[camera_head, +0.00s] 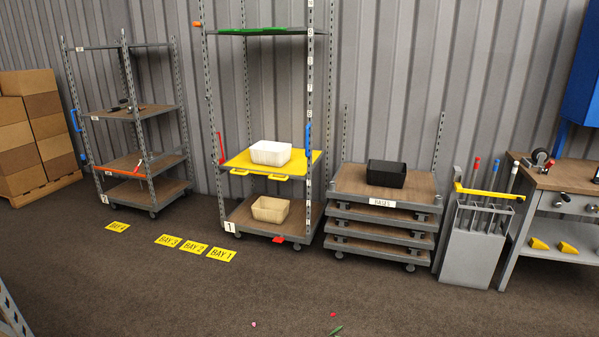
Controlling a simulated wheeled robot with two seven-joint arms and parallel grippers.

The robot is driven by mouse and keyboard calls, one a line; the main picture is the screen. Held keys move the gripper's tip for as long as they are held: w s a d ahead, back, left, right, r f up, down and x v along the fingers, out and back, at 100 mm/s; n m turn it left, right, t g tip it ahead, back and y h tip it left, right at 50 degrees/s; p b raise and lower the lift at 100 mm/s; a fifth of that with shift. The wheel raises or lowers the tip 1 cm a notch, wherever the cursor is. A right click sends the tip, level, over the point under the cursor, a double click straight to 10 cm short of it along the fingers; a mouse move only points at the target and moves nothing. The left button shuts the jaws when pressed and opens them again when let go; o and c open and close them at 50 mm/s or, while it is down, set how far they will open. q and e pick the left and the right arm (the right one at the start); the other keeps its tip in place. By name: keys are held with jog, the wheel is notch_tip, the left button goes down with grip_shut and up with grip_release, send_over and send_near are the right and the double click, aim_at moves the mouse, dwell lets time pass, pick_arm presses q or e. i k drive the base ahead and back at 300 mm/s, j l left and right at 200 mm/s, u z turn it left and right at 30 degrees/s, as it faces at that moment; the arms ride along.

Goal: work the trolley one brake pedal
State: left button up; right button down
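Trolley one (313,120) stands against the corrugated wall, left of centre, with a "1" label (229,226) at its lower front left corner. A small red pedal (278,239) sticks out low at the front of its bottom shelf, close to the floor. Whether it is pressed or raised is too small to tell. The bottom shelf carries a beige crate (270,210). The yellow middle shelf (240,163) carries a white crate (270,153). A red handle (221,147) and a blue handle (308,142) are on its posts. Neither of my grippers is in view.
Yellow bay signs (221,254) lie on the floor at front left. A stack of trolley bases (383,222) with a black crate (386,173) stands right of trolley one. Another trolley (150,150) stands left. Small scraps (333,315) lie on the otherwise clear floor in front.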

aim_at(280, 240)
jog(key=i, duration=2.4)
